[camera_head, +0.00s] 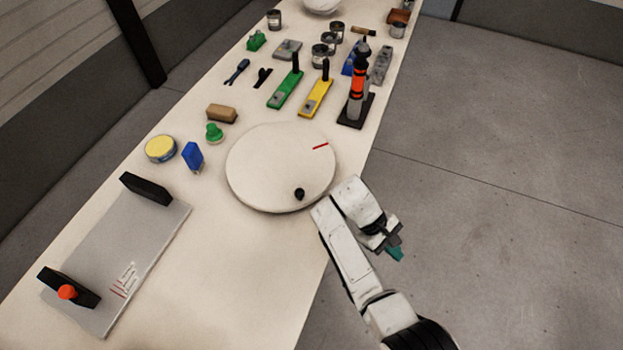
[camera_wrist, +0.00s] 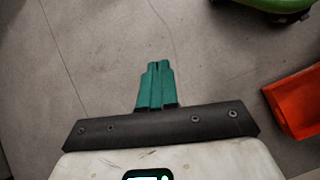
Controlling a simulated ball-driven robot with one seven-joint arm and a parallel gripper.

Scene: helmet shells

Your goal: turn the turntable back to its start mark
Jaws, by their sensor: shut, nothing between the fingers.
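The turntable (camera_head: 275,165) is a round cream disc on the bench in the head view. A short red line (camera_head: 320,146) marks its upper right part. A small black knob (camera_head: 299,194) stands near its front edge. My gripper (camera_head: 397,255) hangs past the bench's right edge, over the floor, to the lower right of the turntable and apart from it. The wrist view shows the green fingers (camera_wrist: 157,68) pressed together with nothing between them, above grey floor. A separate start mark on the bench is not clear to me.
A grey plate (camera_head: 125,265) with black blocks lies front left. A yellow-lidded tin (camera_head: 160,149), a blue item (camera_head: 193,156) and a green knob (camera_head: 214,132) sit left of the turntable. A black and orange tool (camera_head: 357,90) stands behind it. An orange object (camera_wrist: 295,100) shows in the wrist view.

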